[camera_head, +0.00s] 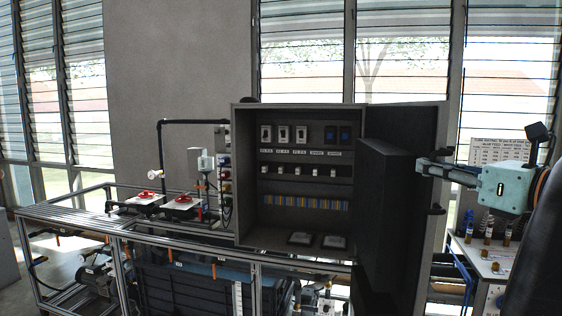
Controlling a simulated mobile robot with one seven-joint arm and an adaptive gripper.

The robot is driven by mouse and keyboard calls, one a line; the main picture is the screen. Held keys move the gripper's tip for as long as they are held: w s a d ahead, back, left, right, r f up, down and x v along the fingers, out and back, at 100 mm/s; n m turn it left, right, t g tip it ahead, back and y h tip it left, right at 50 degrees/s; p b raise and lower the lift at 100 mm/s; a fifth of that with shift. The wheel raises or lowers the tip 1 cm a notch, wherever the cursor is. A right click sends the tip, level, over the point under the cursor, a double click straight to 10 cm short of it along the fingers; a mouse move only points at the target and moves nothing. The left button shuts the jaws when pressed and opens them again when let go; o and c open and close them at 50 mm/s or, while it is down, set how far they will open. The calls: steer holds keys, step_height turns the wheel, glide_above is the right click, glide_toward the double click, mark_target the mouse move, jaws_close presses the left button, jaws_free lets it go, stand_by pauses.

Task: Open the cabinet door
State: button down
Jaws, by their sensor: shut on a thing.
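The dark grey cabinet (244,175) stands open in the middle of the head view, with switches, a row of coloured terminals and two pale-faced panels showing inside. Its door (430,235) is swung wide out to the right, with a dark box-like part on its inner side. Black handle parts (436,210) stick out at the door's right edge. My gripper (428,168), teal and dark, reaches in from the right. Its fingers are at the door edge by the handle and are shut on the handle. The exact contact is small and partly hidden.
An aluminium-framed bench (60,212) with red-handled valves (182,200) and pipes stands left of the cabinet. A printed sign (493,150) and a bench with several fittings (485,250) are at the right, close to my arm. Louvred windows line the back.

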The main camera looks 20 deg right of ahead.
steer(key=shift+s+d+f, duration=0.1)
steer(key=shift+d+f, duration=0.05)
steer(key=shift+f, duration=0.1)
stand_by(0.3)
steer(key=c, duration=2.4)
jaws_free()
steer(key=shift+o, duration=0.3)
steer(key=shift+s+r, duration=0.15)
steer(key=v, duration=1.2)
steer(key=shift+r, duration=0.1)
